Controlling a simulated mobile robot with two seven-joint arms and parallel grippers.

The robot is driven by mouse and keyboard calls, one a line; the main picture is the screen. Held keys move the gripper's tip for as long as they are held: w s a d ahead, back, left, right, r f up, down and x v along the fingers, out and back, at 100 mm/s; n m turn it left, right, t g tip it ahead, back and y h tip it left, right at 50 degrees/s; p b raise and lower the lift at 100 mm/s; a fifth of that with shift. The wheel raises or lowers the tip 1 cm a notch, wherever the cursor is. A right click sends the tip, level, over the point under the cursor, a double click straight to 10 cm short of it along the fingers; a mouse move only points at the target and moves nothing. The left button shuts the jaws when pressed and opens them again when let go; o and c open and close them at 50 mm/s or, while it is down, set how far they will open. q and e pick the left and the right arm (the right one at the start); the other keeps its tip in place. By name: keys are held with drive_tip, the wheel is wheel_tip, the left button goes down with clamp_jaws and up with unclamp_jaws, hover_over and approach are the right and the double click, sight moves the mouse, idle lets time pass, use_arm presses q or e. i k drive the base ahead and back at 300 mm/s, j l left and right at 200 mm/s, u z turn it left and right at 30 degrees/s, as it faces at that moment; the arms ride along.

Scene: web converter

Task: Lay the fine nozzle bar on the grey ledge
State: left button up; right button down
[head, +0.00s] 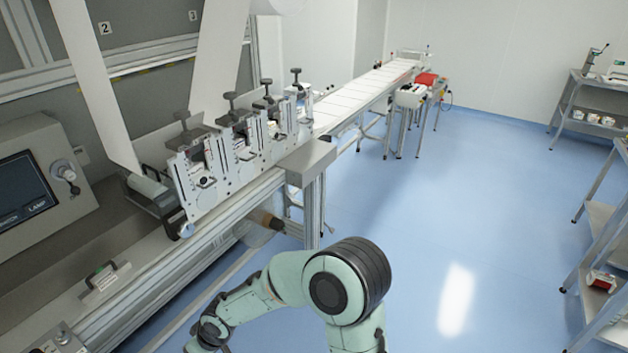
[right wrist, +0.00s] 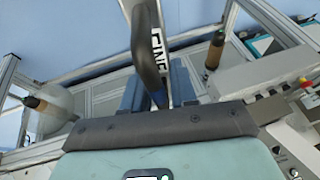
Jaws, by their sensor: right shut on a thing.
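The fine nozzle bar (right wrist: 158,48) shows in the right wrist view as a narrow pale piece with part of the lettering "FINE". A dark curved piece in front covers some of it. My right gripper (right wrist: 157,88) is shut on the bar. In the head view my right arm reaches in from the bottom and its wrist bends down at the lower edge; the bar cannot be made out there. My left gripper is not in view.
Several nozzle stations with dark knobs (head: 240,140) line the machine rail, left of the ledge. A control panel (head: 28,190) stands at far left. A long white conveyor (head: 370,85) runs back. Shelving (head: 600,220) is at right, with open blue floor between.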

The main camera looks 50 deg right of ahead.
sight(309, 154)
drive_tip(key=i+l, duration=0.1)
drive_tip(key=l, duration=1.35)
drive_tip(key=i+l, duration=0.15)
drive_tip(key=l, duration=1.3)
drive_tip(key=i+l, duration=0.15)
drive_tip(key=l, duration=0.55)
